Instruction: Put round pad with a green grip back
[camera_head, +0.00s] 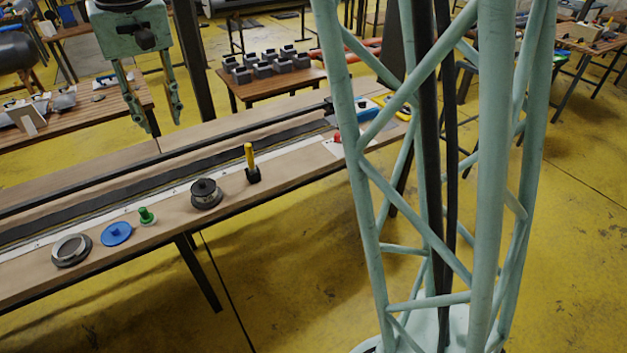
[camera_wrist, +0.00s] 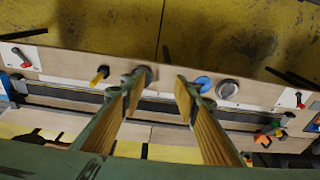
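A small round piece with a green grip (camera_head: 146,216) stands upright on the near side of the long workbench, between a blue disc (camera_head: 116,233) and a dark round piece (camera_head: 206,193). My gripper (camera_head: 165,122) hangs above and behind this row, its two fingers spread and empty. In the wrist view my gripper (camera_wrist: 163,80) is also open, with the blue disc (camera_wrist: 203,82) just right of the right fingertip and the dark round piece (camera_wrist: 148,75) beside the left one. The green grip cannot be made out there; the right finger probably covers it.
The workbench (camera_head: 285,172) also holds a grey ring (camera_head: 72,249) and a yellow-handled tool (camera_head: 250,163). A dark rail runs along it. In the wrist view, several coloured tools (camera_wrist: 268,132) lie at the right end. A table with grey blocks (camera_head: 265,66) stands behind.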

